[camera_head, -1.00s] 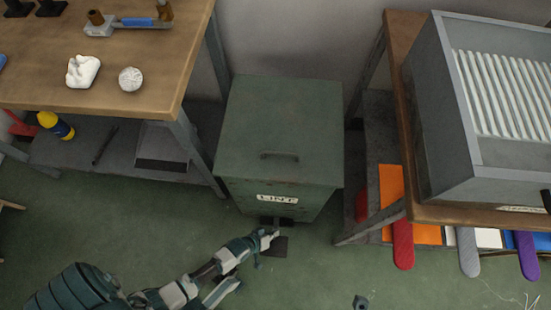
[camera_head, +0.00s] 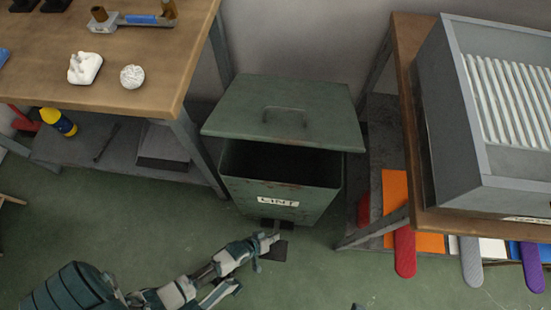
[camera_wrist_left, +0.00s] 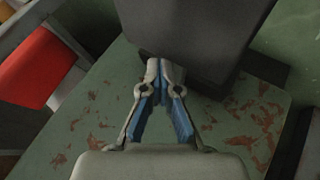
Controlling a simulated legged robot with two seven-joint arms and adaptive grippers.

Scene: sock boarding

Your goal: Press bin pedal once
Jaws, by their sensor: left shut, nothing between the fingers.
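The green bin (camera_head: 280,195) with the label LINT stands between two benches. Its lid (camera_head: 285,112) is raised at the front, and the dark opening shows below it. The dark pedal (camera_head: 274,251) is at the foot of the bin's front. My left gripper (camera_head: 271,238) is at the pedal, its fingertips over or against it; exact contact is hard to see. In the left wrist view the left gripper (camera_wrist_left: 163,68) is shut and empty, its tips at a dark grey block that may be the pedal. My right gripper is not seen.
A wooden bench (camera_head: 120,85) with small items stands at left, a lower shelf under it. At right a bench carries a grey slatted box (camera_head: 500,100); red, grey and purple boards (camera_head: 405,252) stick out below. The green floor in front is mostly clear.

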